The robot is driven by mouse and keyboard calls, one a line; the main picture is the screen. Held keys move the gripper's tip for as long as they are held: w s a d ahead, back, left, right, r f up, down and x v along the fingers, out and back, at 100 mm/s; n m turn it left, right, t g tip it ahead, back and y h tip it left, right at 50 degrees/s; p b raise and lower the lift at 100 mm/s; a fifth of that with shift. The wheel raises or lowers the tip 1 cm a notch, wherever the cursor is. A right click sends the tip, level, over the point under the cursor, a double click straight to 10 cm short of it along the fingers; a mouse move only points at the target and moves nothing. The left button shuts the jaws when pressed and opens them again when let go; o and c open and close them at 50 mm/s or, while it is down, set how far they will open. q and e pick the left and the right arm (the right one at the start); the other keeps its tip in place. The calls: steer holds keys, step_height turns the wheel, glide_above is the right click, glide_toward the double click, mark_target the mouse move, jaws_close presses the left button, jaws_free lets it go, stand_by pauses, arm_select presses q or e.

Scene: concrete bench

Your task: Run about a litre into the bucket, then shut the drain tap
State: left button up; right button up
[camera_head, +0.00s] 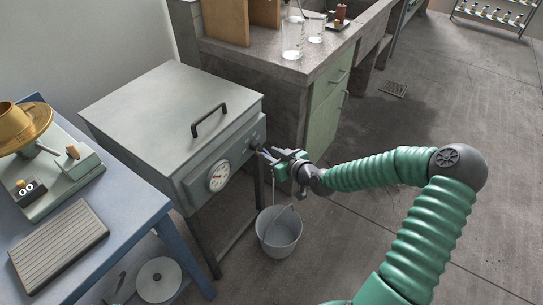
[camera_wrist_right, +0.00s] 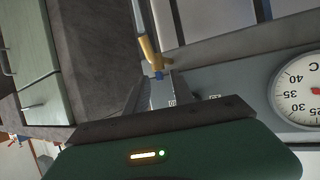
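The drain tap (camera_wrist_right: 150,55) is a small brass fitting with a blue end on the front of a grey metal tank (camera_head: 175,100). A thin pale streak runs from its spout in the right wrist view; I cannot tell whether it is water. The level inside cannot be read. My left gripper is not in view.
A dial gauge (camera_head: 217,176) sits on the tank's front, left of the tap; it also shows in the wrist view (camera_wrist_right: 300,102). A concrete bench (camera_head: 285,68) with glassware stands behind. A blue table (camera_head: 125,215) is at left.

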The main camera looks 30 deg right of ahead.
jaws_close()
steer(key=shift+a+h, duration=0.1)
steer(key=shift+h, duration=0.2)
steer(key=m+h+p, duration=0.1)
steer(key=m+h, duration=0.1)
steer(key=h, duration=0.1)
steer(key=a+m+g+h+p, duration=0.1)
steer(key=m+h+p, duration=0.1)
steer(key=m+h, duration=0.1)
steer(key=shift+w+a+r, duration=0.2)
steer(key=m+h+p, duration=0.1)
steer(key=m+g+h, duration=0.1)
steer(key=m, duration=0.1)
steer(key=shift+w+a+g+p, duration=0.15)
steer(key=shift+g+p, duration=0.15)
steer(key=shift+p, duration=0.05)
steer(key=shift+w+a+m+g+h+p, duration=0.1)
steer(key=shift+w+m+g+h+p, duration=0.05)
steer(key=shift+m+g+h+p, duration=1.1)
steer(key=shift+f+m+h, duration=0.1)
steer(key=shift+m+h, duration=0.15)
steer(key=shift+m, duration=0.1)
